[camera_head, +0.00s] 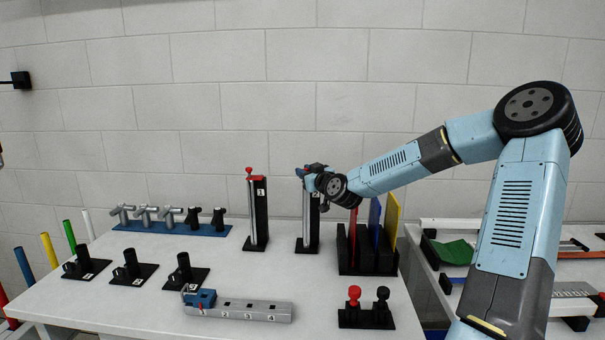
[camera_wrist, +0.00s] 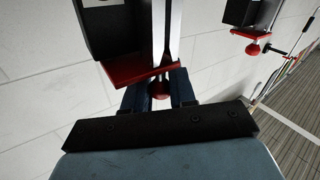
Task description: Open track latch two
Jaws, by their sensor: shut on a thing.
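The track latch two (camera_head: 311,225) is an upright black post with a silver rail and a label "2", standing near the back middle of the white table. My gripper (camera_head: 306,172) is at its top in the head view and hides the top there. In the wrist view, the gripper's dark fingers (camera_wrist: 160,88) are shut on the latch's red knob (camera_wrist: 159,91). A red plate (camera_wrist: 130,72) lies beside the knob, against the end of the black post (camera_wrist: 108,30).
Track latch one (camera_head: 258,215), with a red top and knob, stands to the left. A black rack (camera_head: 367,262) with coloured plates stands close on the right. Red and black knobs (camera_head: 366,312) and a numbered silver rail (camera_head: 238,309) lie nearer.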

